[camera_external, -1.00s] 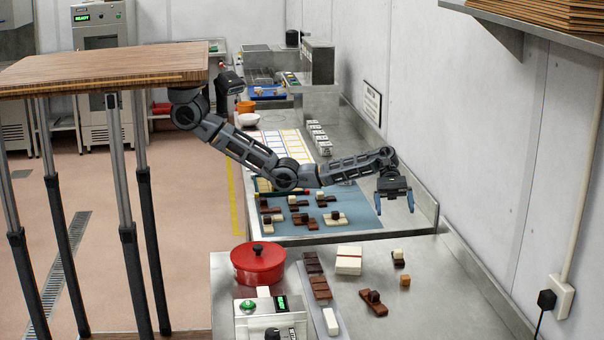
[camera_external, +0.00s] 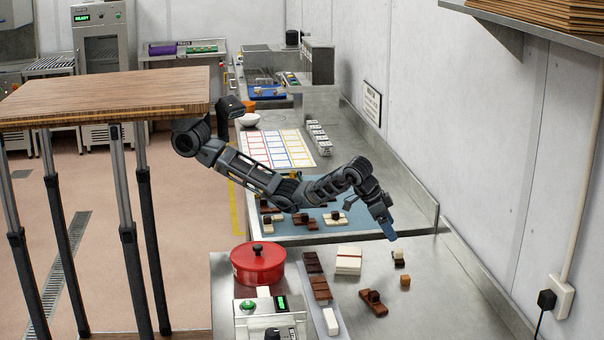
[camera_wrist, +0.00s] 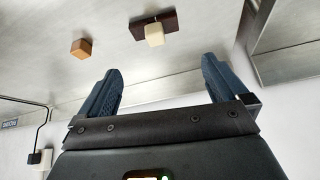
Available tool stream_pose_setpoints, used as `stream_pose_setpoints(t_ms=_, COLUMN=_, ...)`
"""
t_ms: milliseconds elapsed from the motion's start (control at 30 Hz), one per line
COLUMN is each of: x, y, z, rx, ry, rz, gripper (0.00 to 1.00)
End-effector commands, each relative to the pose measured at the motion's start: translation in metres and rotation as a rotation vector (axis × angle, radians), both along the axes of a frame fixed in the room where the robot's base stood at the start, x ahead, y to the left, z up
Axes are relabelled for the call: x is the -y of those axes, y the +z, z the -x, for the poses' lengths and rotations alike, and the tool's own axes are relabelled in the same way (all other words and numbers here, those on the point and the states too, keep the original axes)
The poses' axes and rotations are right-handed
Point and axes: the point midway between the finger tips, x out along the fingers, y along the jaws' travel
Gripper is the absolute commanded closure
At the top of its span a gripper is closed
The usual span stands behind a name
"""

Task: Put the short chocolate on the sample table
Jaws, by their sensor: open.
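On the near steel table, a dark brown piece (camera_external: 398,264) carries a small cream cube (camera_external: 399,254). A caramel cube (camera_external: 405,281) stands close by. In the wrist view the cream cube (camera_wrist: 154,34) on its dark piece (camera_wrist: 172,20) lies beyond the open fingertips, with the caramel cube (camera_wrist: 81,48) left of it. My gripper (camera_external: 389,236) is open and empty above the table's far edge, apart from these pieces; it also shows in the wrist view (camera_wrist: 160,65). I cannot tell which piece is the short chocolate or which surface is the sample table.
A white stack (camera_external: 348,261), a brown bar with a dark cube (camera_external: 373,302) and a tray (camera_external: 318,318) with dark and white bars share the near table. A red pot (camera_external: 258,263) stands left. A blue mat (camera_external: 362,214) behind holds several chocolates. The wall is at the right.

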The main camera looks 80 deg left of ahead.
Motion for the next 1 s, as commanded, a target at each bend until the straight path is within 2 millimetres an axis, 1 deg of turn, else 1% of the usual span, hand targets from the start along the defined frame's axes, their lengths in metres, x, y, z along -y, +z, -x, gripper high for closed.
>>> stream_pose_setpoints(t_ms=33, x=0.0, y=-0.01, z=0.0, rx=-0.001, ry=0.0, rz=0.0, gripper=0.0)
stream_pose_setpoints(t_ms=100, x=0.0, y=-0.019, z=-0.001, rx=0.0, ry=0.002, rz=0.003, gripper=0.0)
stream_pose_setpoints(t_ms=467, x=0.003, y=-0.051, z=-0.017, rx=-0.001, ry=0.004, rz=0.005, gripper=0.0)
stream_pose_setpoints(t_ms=700, x=0.008, y=-0.081, z=-0.033, rx=-0.002, ry=0.004, rz=0.004, gripper=0.0)
stream_pose_setpoints(t_ms=833, x=0.009, y=-0.088, z=-0.037, rx=-0.001, ry=0.004, rz=0.007, gripper=0.0)
stream_pose_setpoints(t_ms=1000, x=0.01, y=-0.089, z=-0.038, rx=-0.001, ry=0.004, rz=0.008, gripper=0.0)
